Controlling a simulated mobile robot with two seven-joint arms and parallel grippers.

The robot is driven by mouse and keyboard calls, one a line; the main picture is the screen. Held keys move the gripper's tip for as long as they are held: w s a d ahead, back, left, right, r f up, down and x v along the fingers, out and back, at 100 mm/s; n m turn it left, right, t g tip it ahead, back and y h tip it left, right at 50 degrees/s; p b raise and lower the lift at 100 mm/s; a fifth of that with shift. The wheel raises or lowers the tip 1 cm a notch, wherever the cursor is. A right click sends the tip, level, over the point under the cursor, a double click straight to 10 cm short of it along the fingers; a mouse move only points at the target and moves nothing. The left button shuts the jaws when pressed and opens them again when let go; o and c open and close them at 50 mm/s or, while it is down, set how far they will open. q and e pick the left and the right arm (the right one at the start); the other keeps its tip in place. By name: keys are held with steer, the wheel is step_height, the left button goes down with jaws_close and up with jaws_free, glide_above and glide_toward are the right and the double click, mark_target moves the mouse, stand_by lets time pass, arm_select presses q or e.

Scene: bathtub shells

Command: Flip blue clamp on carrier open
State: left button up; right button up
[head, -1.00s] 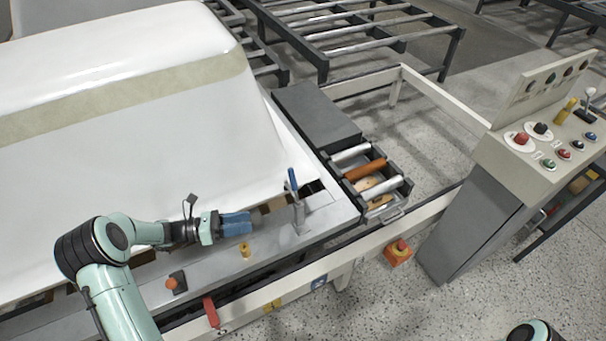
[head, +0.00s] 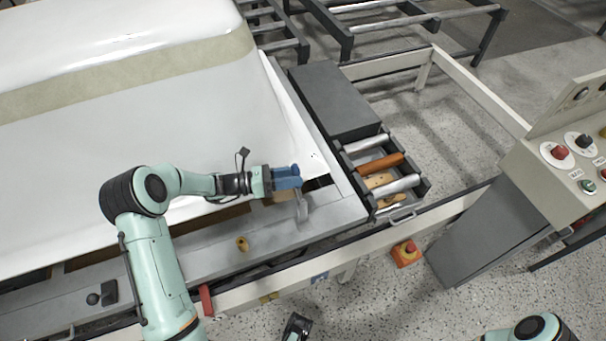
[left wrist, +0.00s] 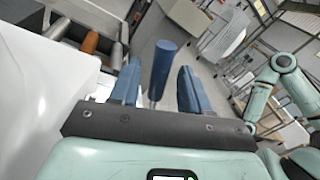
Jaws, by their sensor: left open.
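The blue clamp has a metal bracket (head: 303,207) on the carrier's grey edge rail (head: 335,208). Its blue handle (left wrist: 163,66) stands between my fingers in the left wrist view. In the head view, the handle is hard to separate from my blue fingers. My left gripper (head: 288,178) is at the clamp's top, reaching in from the left. Its two fingers (left wrist: 159,88) are apart, one on each side of the handle, with visible gaps.
A large white shell (head: 150,150) lies left of the clamp. A tray (head: 424,186) with rollers and tools sits to its right. A yellow knob (head: 242,243) and a dark knob (head: 92,299) are on the rail. A control console (head: 540,180) stands at right.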

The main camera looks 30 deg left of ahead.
arm_select(q)
steer(key=x, duration=0.3)
steer(key=shift+w+d, duration=0.1)
steer(key=shift+d, duration=0.05)
jaws_close()
